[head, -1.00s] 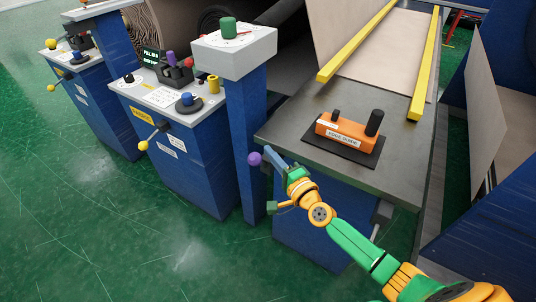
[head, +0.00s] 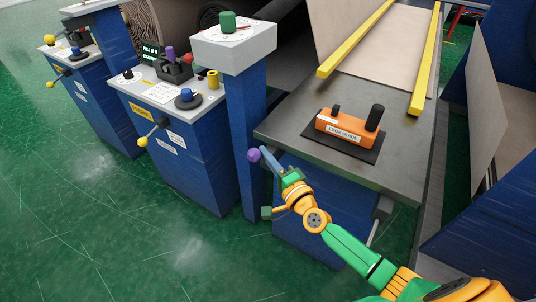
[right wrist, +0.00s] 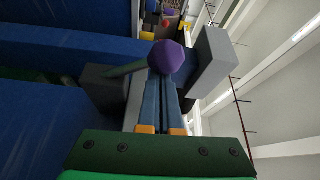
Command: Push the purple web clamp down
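The purple web clamp shows as a purple ball knob (head: 254,155) at the front left corner of the dark metal table (head: 290,130). In the right wrist view the purple knob (right wrist: 166,61) sits at the fingertips, on a short grey rod that runs left to a dark block. My right gripper (head: 268,162) is right beside the knob in the head view. Its two blue-grey fingers lie together, and the knob covers their tips in the wrist view. I cannot tell whether they touch it. My left gripper is not in view.
An orange block with black knobs (head: 341,131) sits on the table. A blue post with a green button (head: 228,22) stands just left of the clamp. Blue control consoles (head: 178,150) with a yellow-knobbed lever stand farther left. Green floor in front is open.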

